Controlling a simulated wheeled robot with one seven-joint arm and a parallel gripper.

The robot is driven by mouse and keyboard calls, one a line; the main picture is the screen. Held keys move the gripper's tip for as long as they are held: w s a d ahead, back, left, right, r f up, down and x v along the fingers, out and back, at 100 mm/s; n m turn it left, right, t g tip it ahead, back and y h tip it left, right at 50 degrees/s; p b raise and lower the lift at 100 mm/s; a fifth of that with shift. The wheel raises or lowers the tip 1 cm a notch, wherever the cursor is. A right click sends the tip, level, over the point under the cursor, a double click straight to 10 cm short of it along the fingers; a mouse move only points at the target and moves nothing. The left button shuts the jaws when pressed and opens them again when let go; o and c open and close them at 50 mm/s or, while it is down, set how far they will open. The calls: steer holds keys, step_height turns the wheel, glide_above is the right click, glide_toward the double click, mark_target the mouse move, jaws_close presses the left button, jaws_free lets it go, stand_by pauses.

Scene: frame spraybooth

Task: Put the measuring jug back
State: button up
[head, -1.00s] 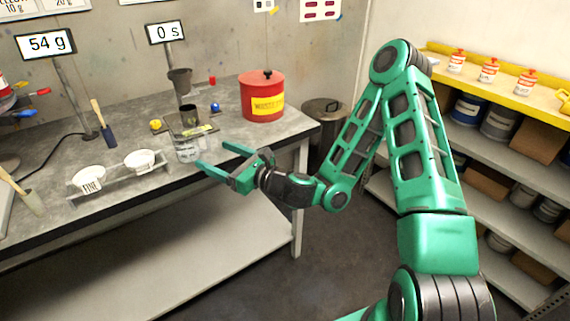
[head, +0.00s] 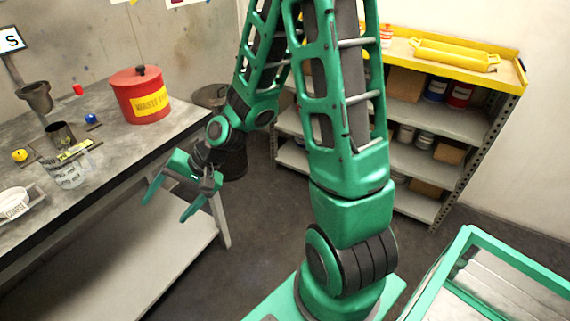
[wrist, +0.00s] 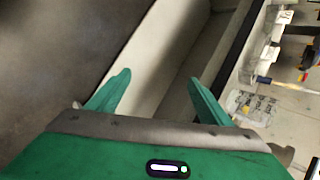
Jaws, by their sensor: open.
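The clear measuring jug (head: 68,174), with dark printed marks, stands upright on the grey bench (head: 112,152) near its front edge in the head view. It also shows, sideways, at the right of the wrist view (wrist: 246,104). My gripper (head: 170,203) is open and empty. It hangs in front of the bench edge, to the right of the jug and apart from it. In the wrist view my two green fingers (wrist: 158,82) are spread, with only the lower shelf and floor beyond them.
A red waste can (head: 141,95) stands at the bench's back right. Yellow-topped shelves (head: 452,62) stand right. A green-framed cart (head: 490,275) is front right.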

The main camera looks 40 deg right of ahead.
steer(key=s+d+r+n+g+h, duration=0.15)
steer(key=s+d+h, duration=0.3)
steer(key=d, duration=0.75)
steer(key=s+d+r+g+h, duration=0.1)
steer(key=s+d+r, duration=0.4)
steer(key=s+d, duration=0.3)
steer(key=s+d+r+g+h, duration=0.1)
steer(key=s+d+r, duration=0.4)
steer(key=s, duration=0.7)
steer(key=d+h, duration=0.1)
steer(key=d, duration=0.1)
steer(key=shift+d+r, duration=0.15)
steer(key=shift+d, duration=0.2)
steer(key=shift+s+g, duration=0.1)
steer(key=shift+g, duration=0.15)
